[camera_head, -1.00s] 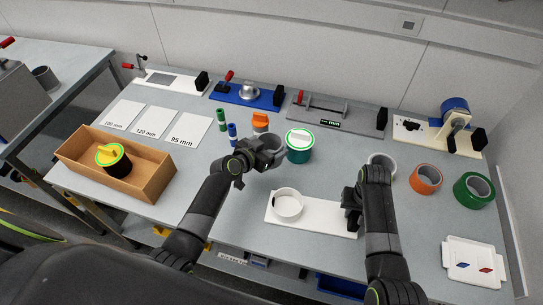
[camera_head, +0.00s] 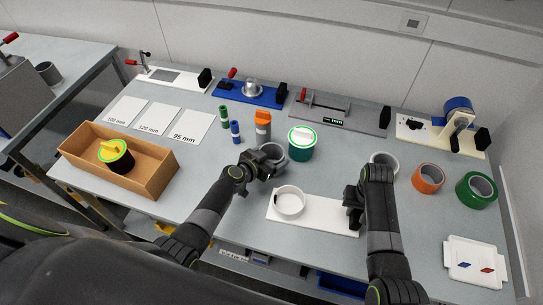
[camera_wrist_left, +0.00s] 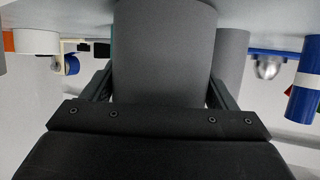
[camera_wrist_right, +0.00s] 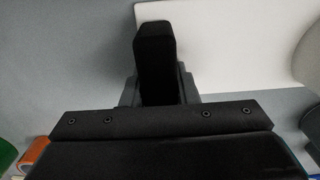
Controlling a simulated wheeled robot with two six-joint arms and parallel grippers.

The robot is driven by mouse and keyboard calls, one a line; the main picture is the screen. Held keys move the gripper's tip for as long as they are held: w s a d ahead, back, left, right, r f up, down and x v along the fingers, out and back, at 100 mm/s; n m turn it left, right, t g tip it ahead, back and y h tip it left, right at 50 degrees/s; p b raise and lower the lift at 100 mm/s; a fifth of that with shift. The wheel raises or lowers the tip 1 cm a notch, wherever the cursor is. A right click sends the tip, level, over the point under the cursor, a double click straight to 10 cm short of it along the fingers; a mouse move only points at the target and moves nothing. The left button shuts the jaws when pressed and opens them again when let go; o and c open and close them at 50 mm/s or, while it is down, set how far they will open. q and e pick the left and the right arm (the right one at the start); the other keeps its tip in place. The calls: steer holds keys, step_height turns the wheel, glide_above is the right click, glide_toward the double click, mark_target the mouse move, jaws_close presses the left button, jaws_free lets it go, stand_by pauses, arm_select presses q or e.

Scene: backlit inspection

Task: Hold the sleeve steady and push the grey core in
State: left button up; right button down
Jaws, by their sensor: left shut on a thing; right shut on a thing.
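My left gripper (camera_head: 266,164) is shut on the grey core (camera_head: 273,151), left of the green-ringed teal canister. The core also shows between the jaws in the left wrist view (camera_wrist_left: 165,50); its far end is cut off there. A white ring-shaped sleeve (camera_head: 291,203) sits upright and open-topped on a white base plate (camera_head: 325,221), in front of the core and apart from it. My right gripper (camera_head: 354,201) is shut on a black block at the plate's right end; the block stands up between the jaws in the right wrist view (camera_wrist_right: 155,55).
The teal canister (camera_head: 300,146) and an orange-capped grey cylinder (camera_head: 262,128) stand close behind the core. A cardboard box (camera_head: 145,180) stands at left. Fixtures line the back.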

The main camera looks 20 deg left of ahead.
arm_select(q)
steer(key=shift+f, duration=0.1)
steer(key=o, duration=1)
